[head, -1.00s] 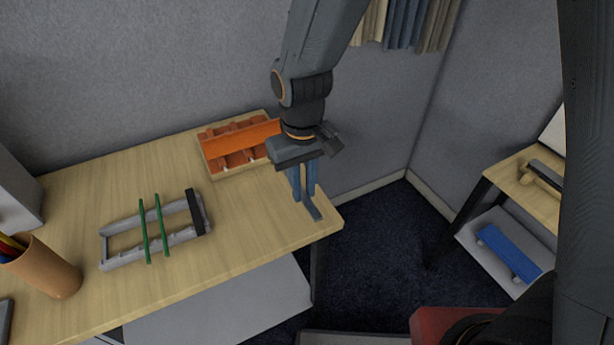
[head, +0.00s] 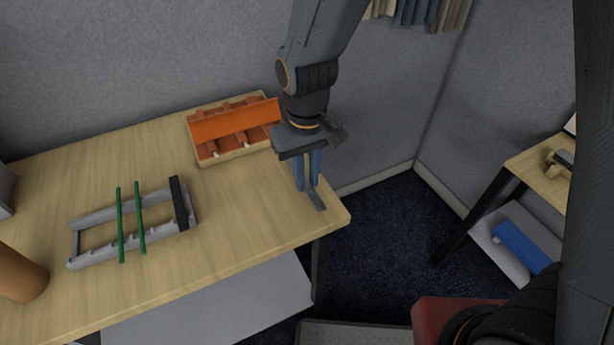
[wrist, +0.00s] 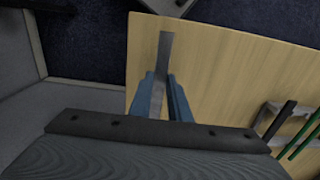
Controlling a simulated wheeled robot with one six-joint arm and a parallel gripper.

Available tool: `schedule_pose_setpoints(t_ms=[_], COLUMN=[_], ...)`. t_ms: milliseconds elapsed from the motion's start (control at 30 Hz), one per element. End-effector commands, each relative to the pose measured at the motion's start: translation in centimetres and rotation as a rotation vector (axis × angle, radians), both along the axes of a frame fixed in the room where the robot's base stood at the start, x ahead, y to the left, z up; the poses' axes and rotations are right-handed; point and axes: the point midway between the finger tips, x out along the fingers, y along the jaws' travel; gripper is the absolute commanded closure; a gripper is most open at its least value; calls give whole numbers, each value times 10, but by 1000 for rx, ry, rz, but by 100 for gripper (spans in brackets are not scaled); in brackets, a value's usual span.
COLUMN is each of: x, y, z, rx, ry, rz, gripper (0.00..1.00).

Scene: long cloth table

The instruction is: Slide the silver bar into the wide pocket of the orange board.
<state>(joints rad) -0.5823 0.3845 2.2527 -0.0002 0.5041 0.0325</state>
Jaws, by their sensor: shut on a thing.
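My gripper (head: 308,184) points down over the right end of the table. Its blue fingers are shut on the silver bar (head: 317,199), a thin flat grey strip. In the wrist view the bar (wrist: 165,52) runs out between the two fingers (wrist: 163,98), over the table corner. Whether it touches the table I cannot tell. The orange board (head: 222,124) stands left of and behind my gripper, in a shallow pale wooden frame. Orange dividers and small white pieces show there. My gripper overlaps its right end, and I cannot make out which pocket is wide.
A grey rack (head: 92,222) with two green bars and a black bar lies on the table at left. A tan cup (head: 20,272) stands at the left edge. Bare tabletop (head: 245,215) lies between rack and gripper. A side shelf with a blue item (head: 522,243) stands at right.

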Motion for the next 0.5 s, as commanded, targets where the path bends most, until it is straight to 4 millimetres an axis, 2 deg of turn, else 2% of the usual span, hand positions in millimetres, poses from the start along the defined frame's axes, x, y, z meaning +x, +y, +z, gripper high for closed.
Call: schedule_pose_setpoints(t_ms=[300, 500], x=[-1, 13], y=[-1, 8], z=[2, 0], rx=[0, 1], ry=[0, -1], rz=[0, 0], gripper=[100, 100])
